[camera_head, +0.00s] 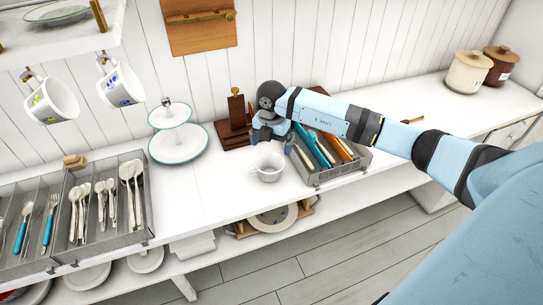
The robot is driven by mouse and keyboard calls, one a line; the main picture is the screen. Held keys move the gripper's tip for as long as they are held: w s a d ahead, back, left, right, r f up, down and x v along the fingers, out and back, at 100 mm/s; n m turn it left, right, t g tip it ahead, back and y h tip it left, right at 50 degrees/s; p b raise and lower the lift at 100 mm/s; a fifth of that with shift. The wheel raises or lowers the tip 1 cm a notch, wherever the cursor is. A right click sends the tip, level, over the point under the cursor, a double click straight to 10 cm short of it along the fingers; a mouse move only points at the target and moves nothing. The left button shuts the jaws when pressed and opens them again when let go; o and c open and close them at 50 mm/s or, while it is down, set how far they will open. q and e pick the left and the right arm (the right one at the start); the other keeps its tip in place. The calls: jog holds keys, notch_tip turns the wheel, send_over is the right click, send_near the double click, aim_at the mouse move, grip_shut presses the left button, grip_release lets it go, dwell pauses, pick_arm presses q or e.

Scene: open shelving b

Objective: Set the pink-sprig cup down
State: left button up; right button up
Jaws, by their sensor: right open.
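A white cup (268,170) stands upright on the white counter, in front of the grey cutlery tray's left end. Any pink sprig on it is too small to make out. My right gripper (271,142) is open just above and behind the cup, its fingers pointing down. I cannot tell whether a finger touches the rim. My left gripper is not in view.
The wire cutlery tray (318,180) is close on the cup's right, and a two-tier stand (178,156) is to its left. Two sprigged cups hang at upper left (52,104). The counter (215,203) is clear left of the cup; its front edge is near.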

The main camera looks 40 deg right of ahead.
jog(key=s+a+t+y, duration=0.1)
jog(key=s+a+y, duration=0.4)
jog(key=a, duration=0.4)
jog(key=s+a+t+y, duration=0.25)
jog(key=a+y, duration=0.35)
jog(key=a, duration=0.3)
jog(key=s+a+t+y, duration=0.1)
jog(key=s+a+y, duration=0.4)
jog(key=a, duration=0.4)
jog(key=s+d+f+m+t+h, duration=0.3)
jog(key=s+f+m+h, duration=0.3)
jog(key=m, duration=0.4)
jog(key=s+d+f+m+t+h, duration=0.3)
jog(key=s+d+f+m+h, duration=0.2)
jog(key=s+f+m, duration=0.4)
jog(key=shift+d+f+m+h, duration=0.15)
jog(key=shift+f+m+h, duration=0.25)
jog(key=shift+m+h, duration=0.65)
jog(key=shift+r, duration=0.1)
